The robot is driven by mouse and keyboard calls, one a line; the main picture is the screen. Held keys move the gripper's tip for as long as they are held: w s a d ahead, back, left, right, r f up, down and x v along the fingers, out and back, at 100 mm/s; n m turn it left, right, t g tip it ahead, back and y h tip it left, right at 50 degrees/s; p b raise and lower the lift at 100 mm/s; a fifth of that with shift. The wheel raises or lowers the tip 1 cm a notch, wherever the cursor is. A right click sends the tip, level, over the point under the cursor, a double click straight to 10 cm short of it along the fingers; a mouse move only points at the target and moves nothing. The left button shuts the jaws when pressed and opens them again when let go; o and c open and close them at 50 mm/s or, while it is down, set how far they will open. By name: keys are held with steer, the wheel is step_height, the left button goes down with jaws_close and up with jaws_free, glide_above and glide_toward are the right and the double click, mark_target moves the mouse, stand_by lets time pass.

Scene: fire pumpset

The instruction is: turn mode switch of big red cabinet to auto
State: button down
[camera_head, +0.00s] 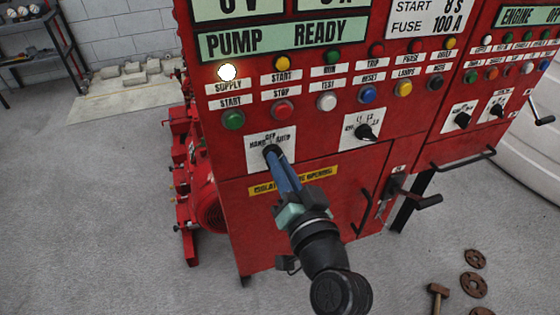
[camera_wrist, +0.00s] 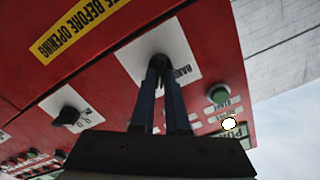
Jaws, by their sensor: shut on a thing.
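The big red cabinet (camera_head: 300,225) fills the middle of the head view, with a "PUMP READY" panel on it. The mode switch (camera_head: 270,150) is a dark knob on a white plate marked HAND, OFF and AUTO. My gripper (camera_head: 273,155) reaches it from below, fingers pointing at the panel. In the wrist view the two blue fingers (camera_wrist: 163,75) come together at the dark knob on the white plate (camera_wrist: 185,52). They are shut on the knob and hide most of it, so I cannot tell which way it points.
A second black rotary knob (camera_head: 365,131) is right of the mode switch. Coloured buttons, such as the green start button (camera_head: 233,120), line the row above. Cabinet handles (camera_head: 362,212) stick out at lower right. A hammer (camera_head: 438,292) and rusty discs (camera_head: 473,257) lie on the floor.

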steer(key=shift+m, duration=1.1)
steer(key=shift+p, duration=0.3)
steer(key=c, duration=0.9)
jaws_free()
steer(key=shift+s+d, duration=0.1)
steer(key=b+v, duration=0.3)
steer(key=v, duration=0.9)
steer(key=shift+s+d, duration=0.1)
steer(key=shift+s, duration=0.3)
